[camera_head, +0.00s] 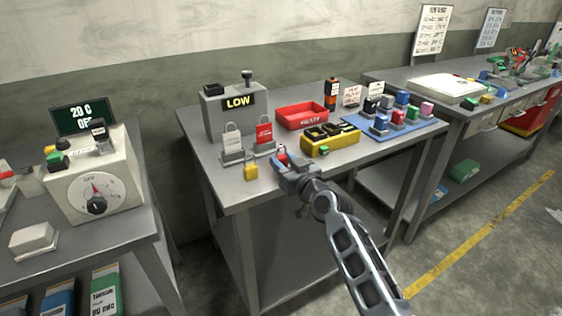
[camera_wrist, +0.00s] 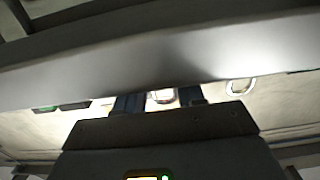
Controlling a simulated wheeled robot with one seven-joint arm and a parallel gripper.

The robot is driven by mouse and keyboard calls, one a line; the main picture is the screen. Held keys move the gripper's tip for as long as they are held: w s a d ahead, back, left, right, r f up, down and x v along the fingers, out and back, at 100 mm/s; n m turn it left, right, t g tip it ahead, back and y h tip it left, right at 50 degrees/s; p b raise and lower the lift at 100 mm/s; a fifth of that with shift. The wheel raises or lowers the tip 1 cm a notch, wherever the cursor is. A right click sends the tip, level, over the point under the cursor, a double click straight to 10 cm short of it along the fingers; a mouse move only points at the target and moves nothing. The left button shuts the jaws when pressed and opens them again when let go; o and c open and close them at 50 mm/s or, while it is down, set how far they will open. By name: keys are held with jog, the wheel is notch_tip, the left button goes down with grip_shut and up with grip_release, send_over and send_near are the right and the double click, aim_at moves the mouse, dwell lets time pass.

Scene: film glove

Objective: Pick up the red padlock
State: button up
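The red padlock (camera_head: 283,157) shows as a small red patch at my gripper's tip, near the front edge of the middle table. Most of it is hidden by my gripper (camera_head: 287,164). In the wrist view, my gripper (camera_wrist: 160,100) has its two dark blue fingers apart. A pale loop with a bit of red, likely the red padlock (camera_wrist: 162,96), shows between them. I see small gaps beside it, so the fingers look open around it. The padlock's lower part is hidden in both views.
A yellow padlock (camera_head: 251,170) stands left of my gripper. Behind are two tag stands (camera_head: 232,156), a grey box reading LOW (camera_head: 226,117), a red tray (camera_head: 292,116) and a yellow holder (camera_head: 340,143). A grey band (camera_wrist: 160,45) crosses the wrist view.

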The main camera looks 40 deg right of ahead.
jog(key=c, duration=0.6)
jog(key=shift+o, duration=0.2)
jog(key=shift+r, duration=0.1)
